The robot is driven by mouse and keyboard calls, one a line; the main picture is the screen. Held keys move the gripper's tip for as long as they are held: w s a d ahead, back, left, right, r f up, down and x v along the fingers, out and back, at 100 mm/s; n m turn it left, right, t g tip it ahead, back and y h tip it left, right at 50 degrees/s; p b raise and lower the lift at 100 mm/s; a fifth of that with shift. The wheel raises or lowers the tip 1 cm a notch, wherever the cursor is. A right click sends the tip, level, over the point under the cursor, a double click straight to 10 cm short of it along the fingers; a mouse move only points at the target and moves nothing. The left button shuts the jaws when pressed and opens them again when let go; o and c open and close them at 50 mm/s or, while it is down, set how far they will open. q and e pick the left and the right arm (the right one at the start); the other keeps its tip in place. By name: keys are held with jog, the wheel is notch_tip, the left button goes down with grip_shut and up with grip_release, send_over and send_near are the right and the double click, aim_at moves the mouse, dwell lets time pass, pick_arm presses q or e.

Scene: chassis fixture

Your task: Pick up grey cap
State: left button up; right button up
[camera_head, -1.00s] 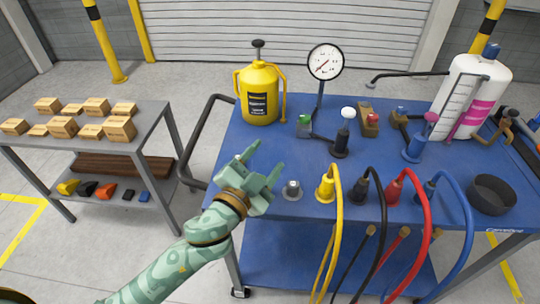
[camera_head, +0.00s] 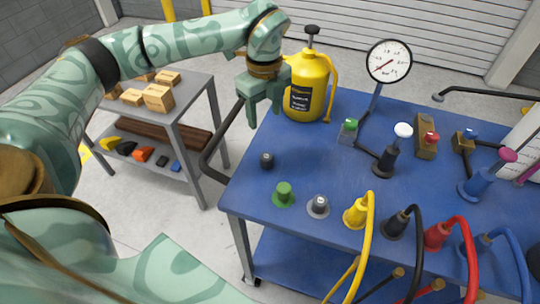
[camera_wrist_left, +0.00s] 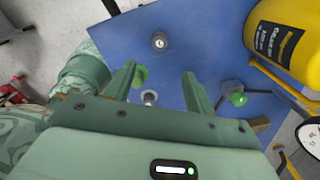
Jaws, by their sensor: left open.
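A small dark grey cap (camera_head: 266,160) stands on the left part of the blue table, left of a green round fitting (camera_head: 284,193). In the left wrist view a grey round piece (camera_wrist_left: 158,42), which appears to be this cap, lies beyond the fingers, near the top. My left gripper (camera_head: 265,118) is open and empty, fingers pointing down, above the table's left edge and behind the cap in the head view. Its two fingers show in the left wrist view (camera_wrist_left: 158,78), with the green fitting (camera_wrist_left: 139,75) beside one finger. My right gripper is not in view.
A yellow canister (camera_head: 308,88) stands just right of my left gripper. A silver fitting (camera_head: 318,205), a yellow plug (camera_head: 357,212) and other cabled plugs line the front edge. A pressure gauge (camera_head: 390,62) rises behind. Bare blue table surrounds the cap.

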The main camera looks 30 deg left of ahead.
pick_arm(q)
jog(key=b, duration=0.2)
send_near(266, 155)
notch_tip(266, 155, down, 5)
jog(key=shift+f, duration=0.1)
notch_tip(266, 155, down, 5)
jog(key=shift+b, duration=0.65)
jog(key=shift+c, duration=0.3)
grip_shut()
